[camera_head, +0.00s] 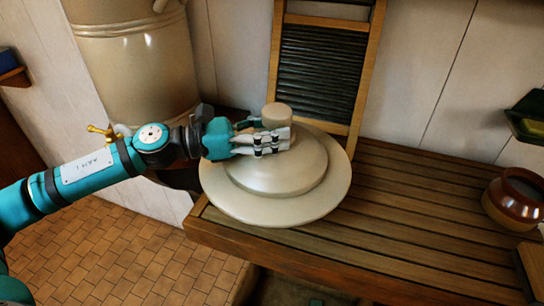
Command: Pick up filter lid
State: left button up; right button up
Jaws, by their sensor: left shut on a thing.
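The filter lid (310,203) is a wide, cream, stepped disc with a round knob (277,113) on top. It is over the left end of the slatted wooden counter, and its left part reaches past the counter's edge. My left gripper (278,138) comes in from the left and is shut on the lid's knob. The fingers hide the lower part of the knob. I cannot tell whether the lid touches the counter or is just above it. My right gripper is not in view.
A large cream ceramic vessel (135,60) with a brass tap (103,132) stands at the back left. A washboard (318,65) leans on the wall behind the lid. A brown pot (515,200) stands at the right. The slatted counter (410,215) is clear between the lid and pot.

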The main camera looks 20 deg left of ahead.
pick_arm(q)
jog(key=shift+a+f, duration=0.1)
grip_shut()
jog(key=shift+r, duration=0.25)
